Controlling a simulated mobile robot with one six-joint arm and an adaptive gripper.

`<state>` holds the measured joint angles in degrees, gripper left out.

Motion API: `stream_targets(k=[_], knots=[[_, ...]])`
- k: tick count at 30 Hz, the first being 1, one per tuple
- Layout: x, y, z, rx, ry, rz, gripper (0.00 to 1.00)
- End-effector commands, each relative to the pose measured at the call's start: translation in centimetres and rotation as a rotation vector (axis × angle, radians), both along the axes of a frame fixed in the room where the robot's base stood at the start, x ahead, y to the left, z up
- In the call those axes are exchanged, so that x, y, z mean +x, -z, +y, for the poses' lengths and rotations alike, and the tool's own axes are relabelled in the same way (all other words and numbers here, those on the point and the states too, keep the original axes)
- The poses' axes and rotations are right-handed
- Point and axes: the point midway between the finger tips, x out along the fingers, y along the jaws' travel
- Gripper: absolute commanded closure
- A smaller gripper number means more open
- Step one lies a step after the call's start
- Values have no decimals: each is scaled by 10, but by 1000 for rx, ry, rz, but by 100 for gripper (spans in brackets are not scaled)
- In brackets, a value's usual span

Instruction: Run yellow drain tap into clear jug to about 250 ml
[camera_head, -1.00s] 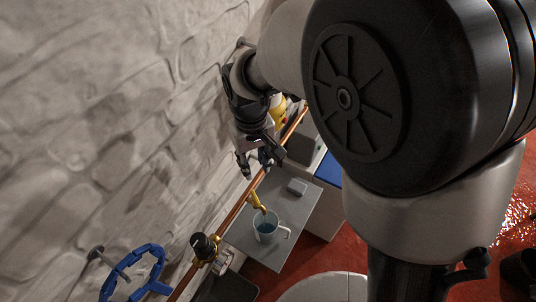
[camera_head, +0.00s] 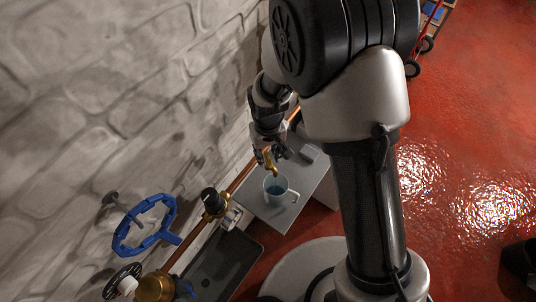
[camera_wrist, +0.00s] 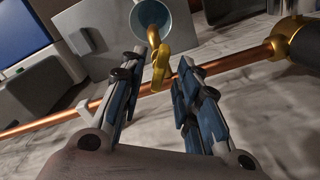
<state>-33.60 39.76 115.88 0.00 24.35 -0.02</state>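The yellow drain tap (camera_head: 275,170) comes off the copper pipe, with its spout over the clear jug (camera_head: 293,197). The jug stands upright on a grey platform (camera_head: 312,178), handle to the right, with bluish water in its lower part; I cannot read the level. My gripper (camera_head: 269,157) is at the tap in the head view and hides its upper part. In the wrist view my gripper (camera_wrist: 165,52) is open, with the yellow tap (camera_wrist: 161,65) showing between the fingertips and the jug (camera_wrist: 183,22) behind. I cannot tell whether a finger touches the tap.
The copper pipe (camera_head: 245,170) runs along the rough wall. A black-capped brass valve (camera_head: 212,203), a blue handwheel (camera_head: 146,226) and a dark tray (camera_head: 222,265) lie left and in front. Red floor is open on the right.

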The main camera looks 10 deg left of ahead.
Motion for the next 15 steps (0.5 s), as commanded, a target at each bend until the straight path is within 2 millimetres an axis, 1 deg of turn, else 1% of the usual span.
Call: stream_targets(k=[1, 4, 13, 15], knots=[[0, 5, 0, -1, 0, 2, 70], [0, 10, 0, 0, 0, 0, 70], [0, 12, 0, 1, 0, -1, 70], [0, 12, 0, 0, 0, 0, 75]])
